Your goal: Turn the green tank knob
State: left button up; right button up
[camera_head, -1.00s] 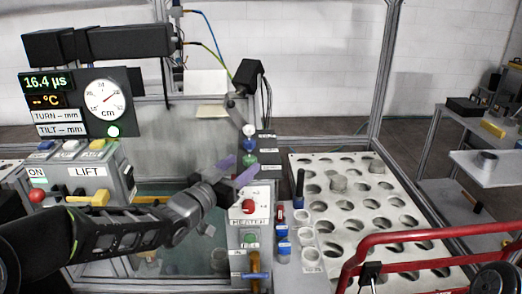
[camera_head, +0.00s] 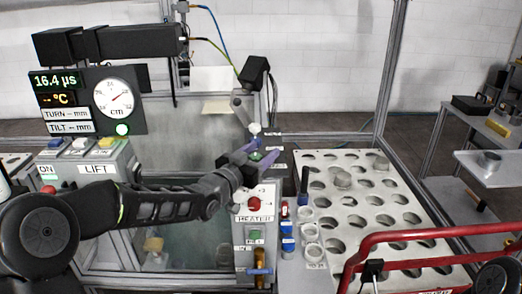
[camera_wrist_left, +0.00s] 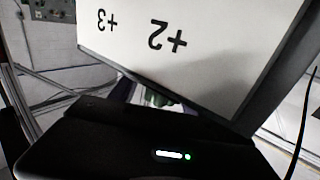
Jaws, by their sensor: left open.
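The green tank knob (camera_head: 255,156) is in a column on the narrow panel at the tank's right edge, below a white knob (camera_head: 255,129). My left gripper (camera_head: 262,151) is at this knob in the head view, its purple fingers apart with the green between them. Whether the fingers touch it I cannot tell. In the left wrist view a small patch of green (camera_wrist_left: 155,98) shows beyond the dark gripper housing, mostly hidden by a white plate (camera_wrist_left: 190,45) marked +2 and +3. My right gripper is not in view.
Below stand a red heater knob (camera_head: 254,204) and a second green knob (camera_head: 255,237). A plate with round holes (camera_head: 345,210) lies to the right, behind a red rail (camera_head: 430,236). The gauge box (camera_head: 137,105) and lift box (camera_head: 98,158) stand left.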

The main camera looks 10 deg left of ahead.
pick_arm(q)
jog(key=shift+c, duration=0.6)
grip_shut()
